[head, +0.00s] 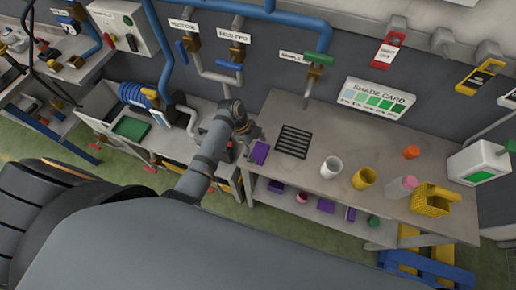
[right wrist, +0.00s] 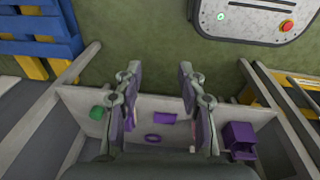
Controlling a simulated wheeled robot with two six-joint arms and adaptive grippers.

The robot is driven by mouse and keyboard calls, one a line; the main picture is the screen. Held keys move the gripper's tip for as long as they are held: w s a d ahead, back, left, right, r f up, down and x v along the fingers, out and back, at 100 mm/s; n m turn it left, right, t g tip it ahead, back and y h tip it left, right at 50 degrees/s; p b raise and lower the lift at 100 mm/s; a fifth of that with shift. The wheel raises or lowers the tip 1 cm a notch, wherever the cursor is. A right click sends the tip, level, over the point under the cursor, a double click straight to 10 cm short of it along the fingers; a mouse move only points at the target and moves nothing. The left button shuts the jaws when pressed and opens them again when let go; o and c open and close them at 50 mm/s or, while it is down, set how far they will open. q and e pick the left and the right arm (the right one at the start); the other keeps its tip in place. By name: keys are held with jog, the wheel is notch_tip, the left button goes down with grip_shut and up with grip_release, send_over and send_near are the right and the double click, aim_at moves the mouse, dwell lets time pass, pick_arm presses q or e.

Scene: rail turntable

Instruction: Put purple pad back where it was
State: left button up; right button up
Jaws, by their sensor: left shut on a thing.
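A small purple pad (head: 260,152) is at the left end of the workbench (head: 318,135), just left of a dark slatted grate (head: 294,141). My left gripper (head: 253,141) is shut on this pad, its fingers at the pad's upper left side. Whether the pad touches the bench top I cannot tell. My right gripper (right wrist: 160,75) is open and empty in the right wrist view, its two fingers well apart above the floor and a low shelf.
Cups (head: 364,177), a yellow basket (head: 432,200) and a screen box (head: 478,163) stand on the bench's right. Purple pieces (head: 276,186) and a green one (head: 373,221) lie on the lower shelf. A sample tap (head: 315,68) hangs over the bench's back.

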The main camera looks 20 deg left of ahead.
aim_at(258, 153)
pick_arm(q)
jog(key=o, duration=0.8)
jog(key=shift+s+d, duration=0.1)
jog(key=shift+s, duration=0.25)
jog(key=shift+c, duration=0.2)
jog(key=shift+o, duration=1.2)
jog(key=shift+s, duration=0.2)
jog(key=shift+a, duration=0.3)
jog(key=shift+w+r, duration=0.15)
jog(key=shift+r, duration=0.1)
jog(key=v, duration=0.3)
jog(key=shift+b, duration=0.4)
jog(key=b+v, duration=0.1)
jog(key=v, duration=0.7)
jog(key=shift+a+r, duration=0.15)
jog(key=shift+r, duration=0.15)
pick_arm(e)
jog(key=shift+s+a+f, duration=0.2)
jog(key=shift+s+f, duration=0.75)
jog(key=shift+f, duration=0.15)
